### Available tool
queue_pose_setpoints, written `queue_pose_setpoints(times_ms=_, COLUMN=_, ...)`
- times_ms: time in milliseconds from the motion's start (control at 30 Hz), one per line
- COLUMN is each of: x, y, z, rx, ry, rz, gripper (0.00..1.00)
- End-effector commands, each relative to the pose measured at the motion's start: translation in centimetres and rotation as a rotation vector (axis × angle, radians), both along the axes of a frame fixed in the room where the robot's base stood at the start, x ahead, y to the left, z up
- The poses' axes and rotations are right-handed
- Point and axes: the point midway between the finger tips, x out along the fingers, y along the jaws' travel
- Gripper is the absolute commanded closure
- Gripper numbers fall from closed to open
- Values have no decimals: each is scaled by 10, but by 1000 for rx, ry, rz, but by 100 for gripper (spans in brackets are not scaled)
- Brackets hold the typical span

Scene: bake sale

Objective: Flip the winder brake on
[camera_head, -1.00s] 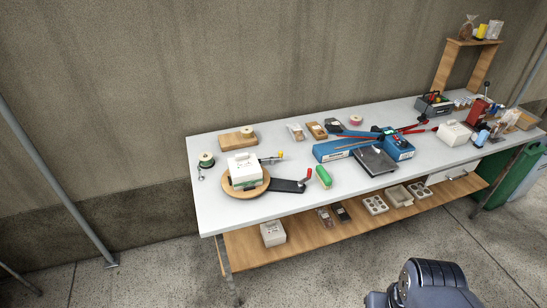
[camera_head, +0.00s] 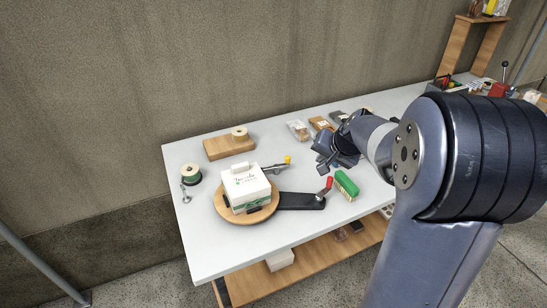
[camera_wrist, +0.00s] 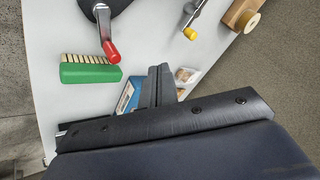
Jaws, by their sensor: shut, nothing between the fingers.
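A round wooden turntable (camera_head: 223,208) carries a white box (camera_head: 245,186) on the bench. A dark arm (camera_head: 290,201) runs right from it to a red-handled lever (camera_head: 326,185), also in the wrist view (camera_wrist: 110,50). A metal rod with a yellow tip (camera_head: 288,160) lies behind the box; that tip shows in the wrist view (camera_wrist: 189,33). I cannot tell which of the two is the winder brake. My gripper (camera_head: 332,152) is shut and empty, above the bench right of the yellow tip. Its fingers (camera_wrist: 158,76) show close together in the wrist view, apart from both handles.
A green brush (camera_head: 346,186) lies right of the red handle. A wooden block (camera_head: 222,149) with a tape roll stands at the back, and a green spool (camera_head: 190,174) at the left. Packets (camera_head: 298,130) lie behind my gripper. The bench's front left is clear.

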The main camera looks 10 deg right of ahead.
Motion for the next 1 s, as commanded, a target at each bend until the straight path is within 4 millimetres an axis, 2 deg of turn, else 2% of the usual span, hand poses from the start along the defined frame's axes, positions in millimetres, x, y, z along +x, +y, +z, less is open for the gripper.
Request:
queue_pose_setpoints(times_ms=100, x=8, y=-5, z=-3, rx=6, ry=-12, rz=-14, gripper=100)
queue_pose_setpoints(times_ms=567, x=12, y=-4, z=-8, rx=8, ry=-12, rz=-14, gripper=100)
queue_pose_setpoints(times_ms=1000, x=53, y=9, z=-67, rx=8, ry=-9, rz=-13, gripper=100)
